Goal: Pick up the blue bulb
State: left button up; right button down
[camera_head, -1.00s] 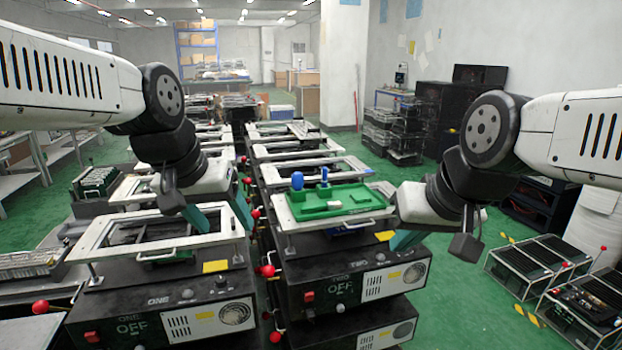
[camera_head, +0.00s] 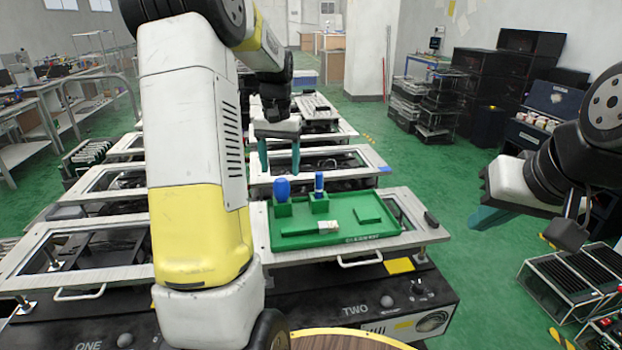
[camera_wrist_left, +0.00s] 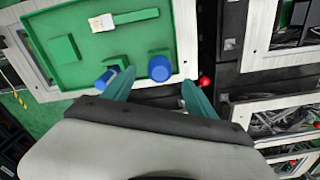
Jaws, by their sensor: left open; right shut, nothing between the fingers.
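The blue bulb (camera_head: 282,188) stands upright in a green holder at the back left of the green tray (camera_head: 375,226), on the fixture marked TWO. A thinner blue-handled thing (camera_head: 319,184) stands in another holder to its right. My left gripper (camera_head: 279,158) is open, fingers pointing down, above and behind the bulb. In the left wrist view the bulb (camera_wrist_left: 159,67) shows just beyond and between the open teal fingers (camera_wrist_left: 157,88), not held. My right gripper (camera_head: 478,222) is shut and empty, right of the fixture.
A light brush-like piece (camera_head: 328,226) lies in the tray. A fixture marked ONE (camera_head: 60,265) stands to the left, with more fixtures behind. A red knob (camera_wrist_left: 206,82) is near one left finger in the wrist view.

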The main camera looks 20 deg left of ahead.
aim_at(280, 180)
pick_arm(q)
notch_tip(280, 180, down, 7)
jog(key=shift+s+f, duration=0.15)
jog(key=shift+f, duration=0.05)
dwell(0.3)
jog(key=c, duration=1.4)
